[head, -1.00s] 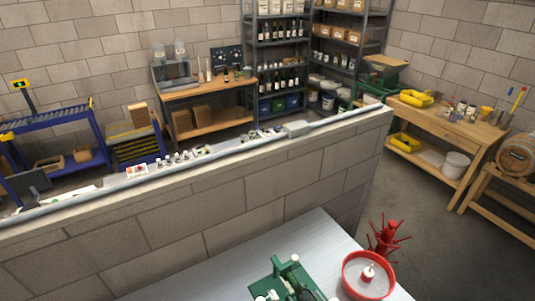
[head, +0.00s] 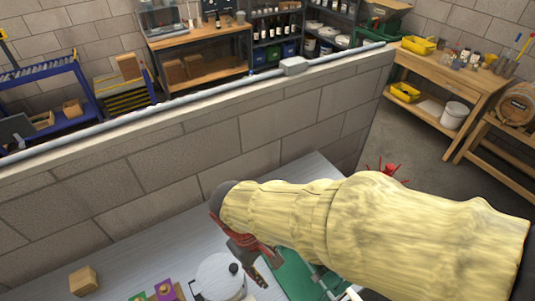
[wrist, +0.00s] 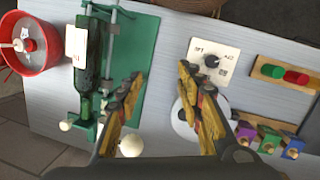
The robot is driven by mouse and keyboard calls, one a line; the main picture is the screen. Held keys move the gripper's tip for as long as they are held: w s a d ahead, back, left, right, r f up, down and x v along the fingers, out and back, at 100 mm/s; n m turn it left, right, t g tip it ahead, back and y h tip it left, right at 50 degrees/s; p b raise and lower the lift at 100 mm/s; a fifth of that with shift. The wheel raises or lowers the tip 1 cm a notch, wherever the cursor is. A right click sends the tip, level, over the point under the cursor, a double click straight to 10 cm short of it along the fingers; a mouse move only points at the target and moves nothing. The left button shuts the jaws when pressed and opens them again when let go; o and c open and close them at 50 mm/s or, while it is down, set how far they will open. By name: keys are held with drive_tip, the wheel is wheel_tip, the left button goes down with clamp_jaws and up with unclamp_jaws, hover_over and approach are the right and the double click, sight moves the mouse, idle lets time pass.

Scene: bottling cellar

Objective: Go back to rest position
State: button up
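My gripper (wrist: 158,98) is open in the wrist view, with two yellow-and-dark fingers spread apart and nothing between them. It hangs above the metal table (wrist: 165,75). In the head view my arm, in a pale yellow cover, reaches in from the right, and the gripper (head: 254,262) points down beside a white round pot (head: 220,277). A dark green bottle (wrist: 93,50) with a white label lies along a green bench device (wrist: 135,48), left of the fingers. My arm hides much of this device in the head view.
A red bowl (wrist: 35,47) stands at the wrist view's left. A wooden block (head: 84,280) and a stone wall (head: 190,135) edge the table.

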drive_tip(key=d+r+m+t+y+b, duration=0.1)
drive_tip(key=d+r+m+t+b, duration=0.2)
drive_tip(key=d, duration=0.6)
drive_tip(key=d+r+m+t+y+b, duration=0.1)
drive_tip(key=d+r+m+t+b, duration=0.2)
drive_tip(key=d, duration=0.7)
drive_tip(key=shift+w+r+m+y+b, duration=0.35)
drive_tip(key=shift+r+m+b, duration=0.45)
drive_tip(key=shift+m, duration=0.8)
drive_tip(key=shift+f, duration=0.2)
